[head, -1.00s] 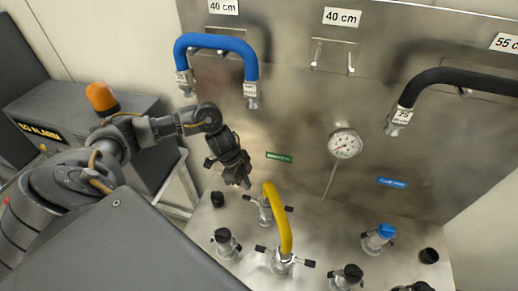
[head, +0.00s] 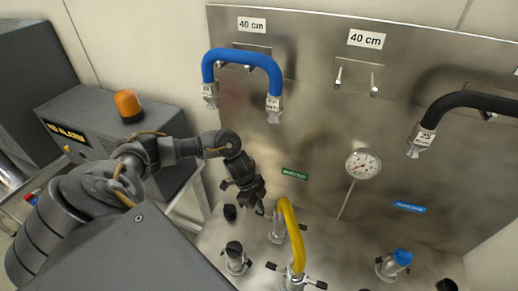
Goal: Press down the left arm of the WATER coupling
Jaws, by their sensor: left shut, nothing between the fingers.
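The green WATER label (head: 294,174) is on the steel back panel. Below it stands a metal coupling (head: 278,231) with one end of the yellow hose (head: 291,232) on it. A short dark right arm (head: 303,227) sticks out from this coupling. Its left arm lies at my left gripper's fingertips and is mostly hidden, so I cannot tell if they touch. My left gripper (head: 260,209) is shut and empty, pointing down just left of and above the coupling. My right gripper is not in view.
The hose's other end is on a nearer coupling (head: 295,278). A black-capped coupling (head: 236,257) stands left and a blue-capped one (head: 393,264) right. A blue hose (head: 243,57) and a black hose (head: 470,101) hang on the panel near a gauge (head: 363,163).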

